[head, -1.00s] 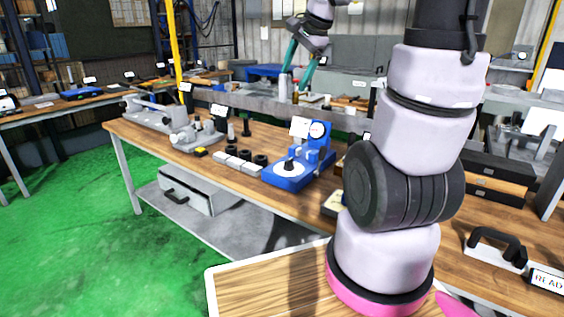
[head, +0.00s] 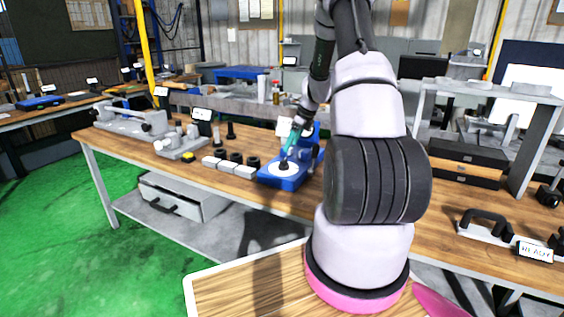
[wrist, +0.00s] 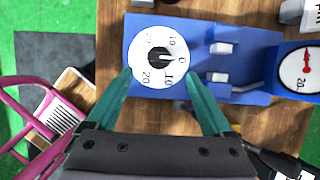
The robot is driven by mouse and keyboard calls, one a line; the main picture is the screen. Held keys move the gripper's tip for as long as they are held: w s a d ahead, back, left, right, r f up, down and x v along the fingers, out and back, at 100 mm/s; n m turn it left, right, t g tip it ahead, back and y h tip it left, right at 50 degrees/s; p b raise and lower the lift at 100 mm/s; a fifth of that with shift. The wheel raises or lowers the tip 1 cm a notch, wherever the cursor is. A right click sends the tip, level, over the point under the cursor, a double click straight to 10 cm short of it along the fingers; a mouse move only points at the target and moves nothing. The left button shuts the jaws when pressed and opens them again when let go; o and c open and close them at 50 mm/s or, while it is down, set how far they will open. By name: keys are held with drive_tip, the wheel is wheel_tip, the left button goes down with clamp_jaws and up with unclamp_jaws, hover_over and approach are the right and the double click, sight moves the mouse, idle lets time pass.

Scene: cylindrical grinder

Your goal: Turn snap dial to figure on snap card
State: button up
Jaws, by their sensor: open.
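The snap dial (wrist: 150,57) is a white disc with printed figures and a black knob (wrist: 159,58) at its centre, on a blue base. The knob's pale mark seems to face right, toward the 0. In the head view the dial (head: 284,168) lies on the workbench. In the head view my gripper (head: 291,146) is just above the dial. A white card (head: 284,126) stands behind, partly hidden by my arm; its figure is unreadable.
A round gauge with a red needle (wrist: 302,68) is on the same blue fixture, right of the dial. Dark boxes (head: 464,163) and a black-handled plate (head: 490,232) are at the right.

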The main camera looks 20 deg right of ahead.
sight(284, 160)
drive_tip(key=x, duration=0.9)
drive_tip(key=shift+w+a+f, duration=0.1)
drive_tip(key=shift+w+f, duration=0.1)
drive_tip(key=shift+f, duration=0.1)
drive_tip(key=c, duration=1.3)
drive_tip(key=shift+c, duration=0.2)
drive_tip(key=shift+n, duration=0.3)
drive_tip(key=n+g, duration=0.1)
drive_tip(key=n, duration=0.1)
drive_tip(key=n+y, duration=0.1)
drive_tip(key=n, duration=0.2)
drive_tip(key=shift+n+g, duration=0.3)
drive_tip(key=shift+g, duration=0.1)
drive_tip(key=n+g, duration=0.1)
drive_tip(key=n, duration=0.1)
drive_tip(key=n+g, duration=0.1)
drive_tip(key=n, duration=0.2)
drive_tip(key=shift+y, duration=0.3)
drive_tip(key=shift+n, duration=0.4)
